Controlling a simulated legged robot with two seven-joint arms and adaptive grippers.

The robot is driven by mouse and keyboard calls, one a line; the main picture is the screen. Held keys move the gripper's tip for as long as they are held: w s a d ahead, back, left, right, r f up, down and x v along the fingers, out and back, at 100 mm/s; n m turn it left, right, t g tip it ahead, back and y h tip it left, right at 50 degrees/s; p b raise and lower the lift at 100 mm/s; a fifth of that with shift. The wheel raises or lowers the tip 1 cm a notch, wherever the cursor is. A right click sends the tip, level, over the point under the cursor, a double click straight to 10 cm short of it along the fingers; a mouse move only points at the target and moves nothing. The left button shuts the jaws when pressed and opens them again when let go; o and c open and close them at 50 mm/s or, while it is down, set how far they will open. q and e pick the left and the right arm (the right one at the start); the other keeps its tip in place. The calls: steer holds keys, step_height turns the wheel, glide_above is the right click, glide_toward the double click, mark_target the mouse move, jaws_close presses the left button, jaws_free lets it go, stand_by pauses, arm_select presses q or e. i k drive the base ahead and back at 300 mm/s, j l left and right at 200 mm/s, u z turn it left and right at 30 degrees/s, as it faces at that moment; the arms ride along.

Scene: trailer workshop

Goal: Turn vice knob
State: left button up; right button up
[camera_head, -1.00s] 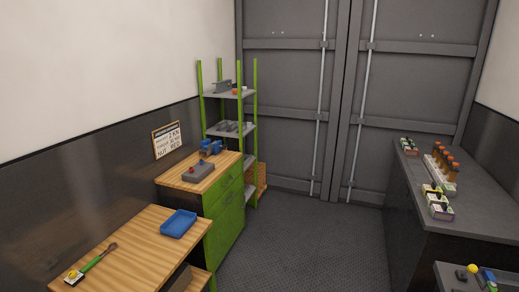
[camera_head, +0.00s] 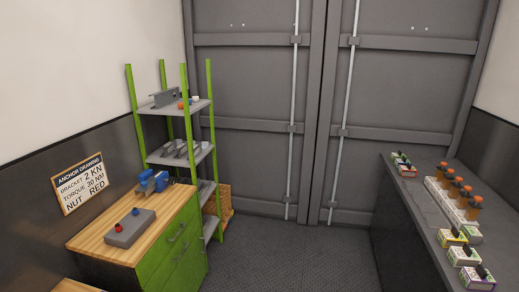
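A blue vice (camera_head: 150,182) sits at the back of the wood-topped green cabinet (camera_head: 172,245) on the left, near the shelf rack. It is small at this distance, and I cannot make out its knob clearly. A grey box with a red and a blue knob (camera_head: 130,228) sits on the same top, in front of the vice. Neither of my grippers is in view.
A green-posted shelf rack (camera_head: 180,155) stands behind the cabinet. A sign (camera_head: 80,182) is on the left wall. A dark counter (camera_head: 412,215) with bottles and small boxes runs along the right. The floor (camera_head: 285,262) between is clear, up to closed grey doors (camera_head: 250,120).

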mark_target(172, 181)
steer(key=i+l+u, duration=0.1)
steer(key=i, duration=0.85)
steer(key=i+l+u, duration=0.1)
steer(key=i, duration=0.9)
